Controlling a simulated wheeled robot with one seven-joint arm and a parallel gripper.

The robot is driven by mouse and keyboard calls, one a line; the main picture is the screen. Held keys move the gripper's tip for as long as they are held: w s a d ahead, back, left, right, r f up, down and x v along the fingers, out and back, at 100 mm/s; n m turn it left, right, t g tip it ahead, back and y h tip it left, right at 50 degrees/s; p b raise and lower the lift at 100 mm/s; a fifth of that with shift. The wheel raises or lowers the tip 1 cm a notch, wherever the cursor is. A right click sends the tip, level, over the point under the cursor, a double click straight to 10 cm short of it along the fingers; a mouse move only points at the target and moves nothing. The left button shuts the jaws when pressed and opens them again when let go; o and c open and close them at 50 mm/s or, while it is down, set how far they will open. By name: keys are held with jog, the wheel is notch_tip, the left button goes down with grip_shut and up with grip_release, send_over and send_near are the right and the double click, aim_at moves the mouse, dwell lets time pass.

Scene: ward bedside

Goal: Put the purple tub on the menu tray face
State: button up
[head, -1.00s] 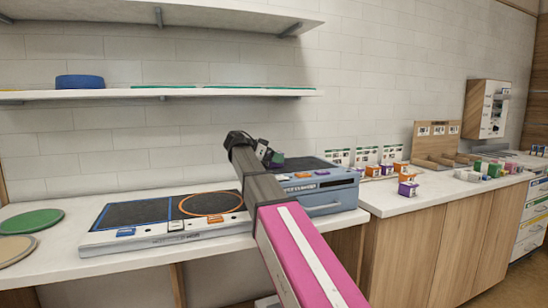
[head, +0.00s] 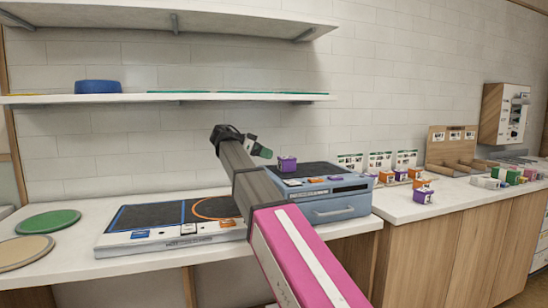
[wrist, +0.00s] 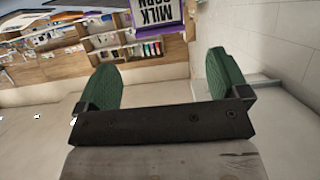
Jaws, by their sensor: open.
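A small purple tub (head: 287,163) sits on the dark top face of the blue unit (head: 342,208) at mid-counter, towards its back left. In the wrist view a purple and white printed tub (wrist: 157,12) shows upside down at the top edge, beyond the fingers and partly cut off. My gripper (head: 262,150) is open and empty, just left of the purple tub and apart from it. Its green fingers (wrist: 162,62) stand wide apart in the wrist view. I cannot read which surface is marked as the menu tray face.
A white hob-like unit (head: 150,238) with dark panels lies left of the blue unit. A green disc (head: 48,221) and a tan disc (head: 22,252) lie at the far left. Another purple tub (head: 423,196) stands among small boxes on the right counter. Shelves hang above.

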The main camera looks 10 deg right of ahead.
aim_at(287, 157)
jog(key=shift+o, duration=0.5)
jog(key=shift+s+a+r, duration=0.1)
jog(key=shift+a+r, duration=0.15)
jog(key=shift+a, duration=0.3)
jog(key=d+n+y, duration=0.6)
jog(key=d+n, duration=0.1)
jog(key=shift+d+f+n, duration=0.15)
jog(key=shift+n, duration=0.25)
jog(key=s+d+r+n+t+y, duration=0.25)
jog(key=d+r+n+y, duration=0.2)
jog(key=n+y, duration=0.45)
jog(key=shift+n+g+h, duration=0.3)
jog(key=shift+n+g, duration=0.05)
jog(key=shift+n, duration=0.25)
jog(key=x, duration=0.5)
jog(key=shift+w+a+r, duration=0.1)
jog(key=shift+a, duration=0.25)
jog(key=shift+w+d+x, duration=0.1)
jog(key=shift+w+x, duration=0.05)
jog(key=shift+x, duration=1.15)
jog(key=shift+w+d+x, duration=0.1)
jog(key=shift+w+x, duration=0.05)
jog(key=shift+x, duration=1.2)
jog(key=shift+r, duration=0.1)
jog(key=c, duration=1.2)
jog(key=shift+r, duration=0.15)
